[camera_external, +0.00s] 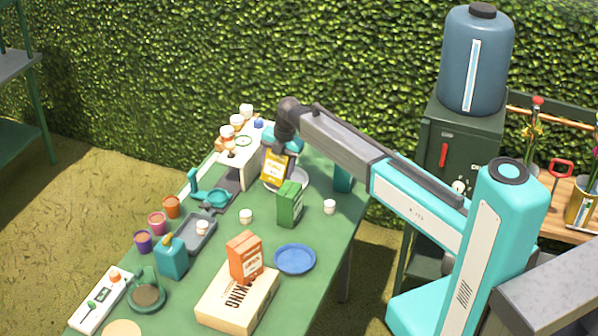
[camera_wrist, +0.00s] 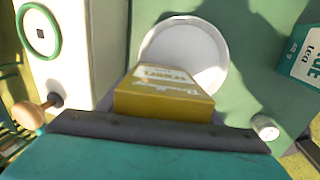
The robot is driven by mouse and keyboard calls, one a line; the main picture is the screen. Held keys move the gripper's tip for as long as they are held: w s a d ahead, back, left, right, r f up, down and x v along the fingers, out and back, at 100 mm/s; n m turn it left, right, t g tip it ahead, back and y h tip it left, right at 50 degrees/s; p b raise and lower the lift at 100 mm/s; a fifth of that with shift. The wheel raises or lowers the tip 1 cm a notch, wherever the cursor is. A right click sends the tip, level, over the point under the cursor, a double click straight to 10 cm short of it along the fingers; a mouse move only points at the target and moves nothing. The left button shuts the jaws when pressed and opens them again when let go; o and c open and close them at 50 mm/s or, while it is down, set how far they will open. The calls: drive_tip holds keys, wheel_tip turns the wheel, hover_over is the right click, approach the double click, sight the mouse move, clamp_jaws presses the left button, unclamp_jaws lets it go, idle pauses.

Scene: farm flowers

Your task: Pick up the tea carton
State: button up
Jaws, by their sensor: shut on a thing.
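My gripper (camera_external: 281,150) is over the far part of the green table and is shut on a yellow carton (camera_external: 274,168). In the wrist view the yellow carton (camera_wrist: 165,100) sticks out past the dark gripper edge (camera_wrist: 160,128), its printed face partly hidden. It is in front of a white plate (camera_external: 302,180), which also shows in the wrist view (camera_wrist: 188,48); I cannot tell whether it touches the plate. An orange carton (camera_external: 244,257) stands on a cream box.
The cream box (camera_external: 232,310) and a blue plate (camera_external: 295,259) are at the table's near part. A white machine (camera_external: 233,160) stands left of my gripper. A grey tray (camera_external: 190,240), teal canister (camera_external: 171,258), colored cups and small white cups (camera_external: 329,206) stand around.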

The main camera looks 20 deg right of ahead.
sight(286, 163)
drive_tip(key=shift+r+b, duration=1.15)
drive_tip(key=shift+r, duration=3.2)
drive_tip(key=shift+d+f, duration=0.1)
drive_tip(key=n+b, duration=0.1)
drive_tip(key=d+n+h+b, duration=0.1)
drive_tip(key=shift+w+d+f+n, duration=0.1)
drive_tip(key=shift+d+f+n, duration=0.15)
drive_tip(key=shift+f+n, duration=0.05)
drive_tip(key=shift+d+r+n+h+b, duration=0.1)
drive_tip(key=shift+d+n+h+b, duration=0.45)
drive_tip(key=shift+d+n, duration=0.35)
drive_tip(key=shift+a, duration=0.1)
drive_tip(key=shift+f+p, duration=0.7)
drive_tip(key=shift+f, duration=2.45)
drive_tip(key=shift+f, duration=0.1)
drive_tip(key=shift+f+p, duration=0.45)
drive_tip(key=shift+f, duration=1.3)
drive_tip(key=shift+f, duration=0.15)
